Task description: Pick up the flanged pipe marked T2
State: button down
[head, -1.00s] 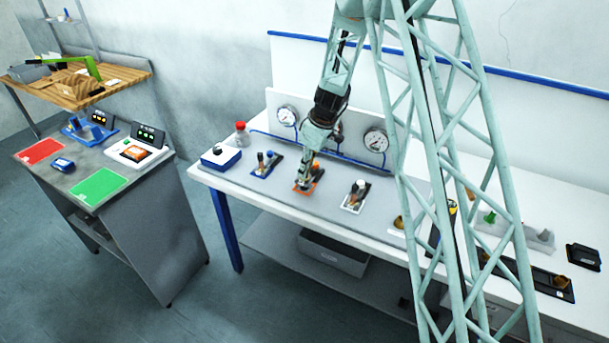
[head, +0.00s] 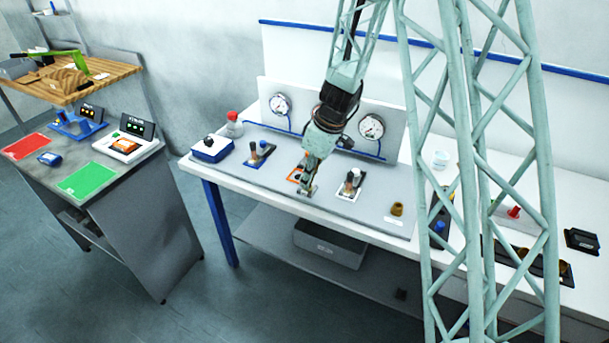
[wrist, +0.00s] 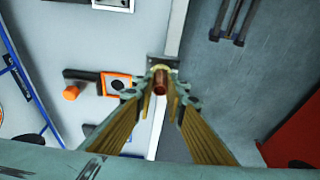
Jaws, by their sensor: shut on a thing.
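A copper-brown pipe (wrist: 161,82) with a grey plate-like flange (wrist: 163,61) at its far end is between my gripper's fingertips (wrist: 160,88) in the wrist view. I cannot read a T2 mark on it. In the head view my gripper (head: 306,190) is shut near the front edge of the bench, just in front of an orange-framed holder (head: 293,176). The pipe is small and mostly hidden there. In the wrist view the orange-framed holder (wrist: 117,76) lies left of the held pipe, with an orange knob (wrist: 71,93) beside it.
Holders with a blue knob (head: 254,156) and a white frame (head: 347,194) flank the orange one. A brass-coloured piece (head: 397,209) stands further right. Gauges (head: 371,127) stand behind. A side table (head: 60,165) with red and green pads is at left.

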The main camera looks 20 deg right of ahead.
aim_at(307, 193)
jog(key=shift+s+r+b, duration=0.15)
jog(key=shift+s+b, duration=0.25)
jog(key=shift+s, duration=1.2)
jog(key=shift+w, duration=0.15)
